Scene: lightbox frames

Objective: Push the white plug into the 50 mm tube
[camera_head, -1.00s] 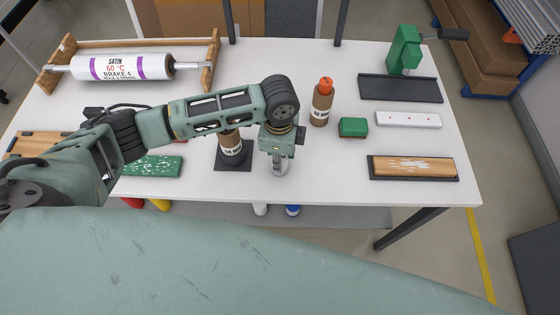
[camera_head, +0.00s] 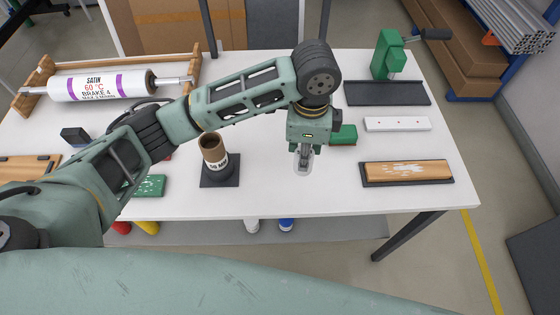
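The cardboard tube (camera_head: 213,152), with a white label too small to read fully, stands upright in a dark square base (camera_head: 221,180) on the table. Its upper end looks open and dark. My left gripper (camera_head: 303,158) points down to the right of the tube, apart from it, near the table's front part. A pale rounded shape shows around its fingertips. I cannot tell whether this is the white plug or whether the fingers are shut on it. My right gripper is not in view.
A labelled roller (camera_head: 100,85) lies at the back left. A green block (camera_head: 344,136) sits just right of my gripper. A wooden board in a dark tray (camera_head: 408,171) and a white strip (camera_head: 397,124) lie farther right. A green hand-cranked device (camera_head: 388,55) stands behind.

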